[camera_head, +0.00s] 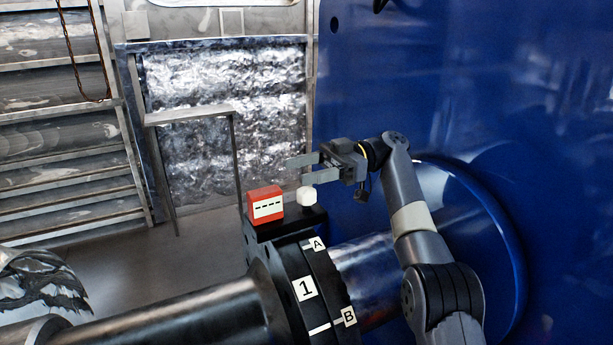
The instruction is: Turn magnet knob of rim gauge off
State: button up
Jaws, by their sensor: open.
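The rim gauge is a small red box (266,203) with a white display showing dashes. It sits on a black base (288,226) on top of the black coupling. A white knob (306,196) stands on the same base, just right of the red box. My gripper (302,170) is open and empty, its two grey fingers pointing left. In the picture the fingers lie just above the white knob, and the lower finger is close to it. I cannot tell how much gap separates them in depth. Which way the knob is set is not clear.
The coupling (293,282) carries labels 1, A and B and joins a thick metal shaft (195,318). A large blue housing (470,80) fills the right side. A metal frame (190,114) stands behind, with shelves (65,140) at left. Open floor (110,255) lies left of the gauge.

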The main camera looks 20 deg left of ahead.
aim_at(306, 190)
jog(key=shift+r+p, duration=1.8)
jog(key=shift+r, duration=0.5)
